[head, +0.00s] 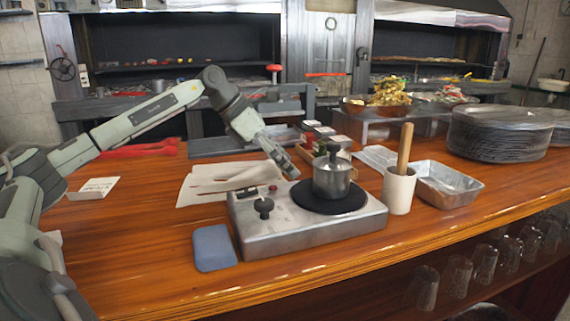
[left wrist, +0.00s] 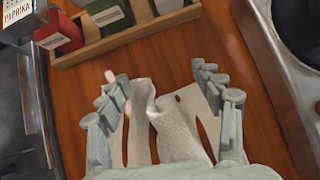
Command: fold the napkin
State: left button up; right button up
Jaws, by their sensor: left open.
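The napkin (head: 208,180) is a pale off-white cloth on the wooden counter, behind and left of the metal burner. In the left wrist view the napkin (left wrist: 178,128) looks creased and uneven, with wood showing through gaps. My left gripper (head: 287,170) points down behind the burner, near the right end of the napkin. In the wrist view its two fingers (left wrist: 160,88) stand wide apart on either side of the cloth, with nothing clamped. I cannot tell whether the fingertips touch the cloth. My right gripper is not in view.
A metal burner (head: 260,233) carries a lidded pot (head: 332,180). A wooden spice rack (left wrist: 125,38) lies just beyond the fingers. A white cup (head: 398,192) with a wooden handle, a metal tray (head: 447,186) and a blue sponge (head: 213,248) stand around the burner.

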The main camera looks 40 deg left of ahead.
pick_arm(q)
grip_shut()
dwell(0.8)
dwell(1.4)
